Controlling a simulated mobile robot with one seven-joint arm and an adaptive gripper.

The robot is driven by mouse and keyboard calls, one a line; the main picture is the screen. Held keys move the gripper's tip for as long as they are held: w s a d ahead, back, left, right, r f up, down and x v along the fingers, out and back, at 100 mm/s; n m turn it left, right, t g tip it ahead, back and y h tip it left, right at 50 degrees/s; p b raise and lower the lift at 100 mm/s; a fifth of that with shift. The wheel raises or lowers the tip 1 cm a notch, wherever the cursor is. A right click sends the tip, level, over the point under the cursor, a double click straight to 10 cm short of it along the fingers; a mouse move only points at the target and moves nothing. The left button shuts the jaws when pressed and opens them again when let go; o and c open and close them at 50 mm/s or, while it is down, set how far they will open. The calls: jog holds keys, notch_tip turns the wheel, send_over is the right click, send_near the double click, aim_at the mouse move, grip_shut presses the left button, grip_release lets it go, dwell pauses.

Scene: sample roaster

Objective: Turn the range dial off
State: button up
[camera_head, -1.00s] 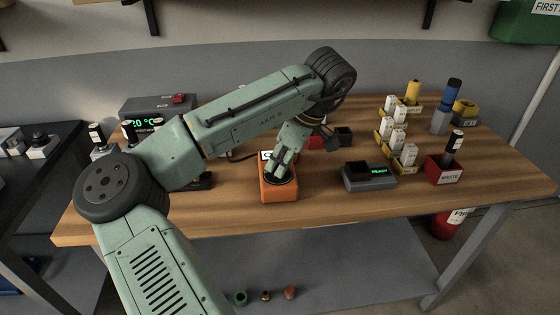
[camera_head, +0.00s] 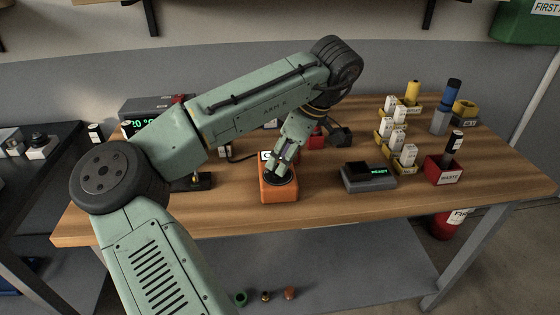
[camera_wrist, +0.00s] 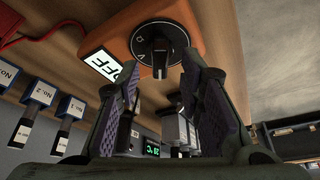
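The range dial (camera_wrist: 160,46) is a round black knob with a raised bar grip on an orange box (camera_head: 281,193). In the wrist view the bar runs up and down the picture, with a pale mark at its lower end. A white label reading OFF (camera_wrist: 104,64) sits to the left on the same box face. My gripper (camera_wrist: 161,66) is open, with a purple-padded finger on each side of the bar and a visible gap to each. In the head view my gripper (camera_head: 277,171) points down at the dial and hides part of it.
A dark device reading READY (camera_head: 367,178) stands right of the orange box. A red WASTE bin (camera_head: 443,171) and yellow holders with white vials (camera_head: 404,155) stand farther right. A device with a green temperature display (camera_head: 133,126) is at the back left, partly behind my arm.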

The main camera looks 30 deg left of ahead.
jog(key=v, duration=0.9)
jog(key=shift+d+r, duration=0.15)
jog(key=shift+r, duration=0.2)
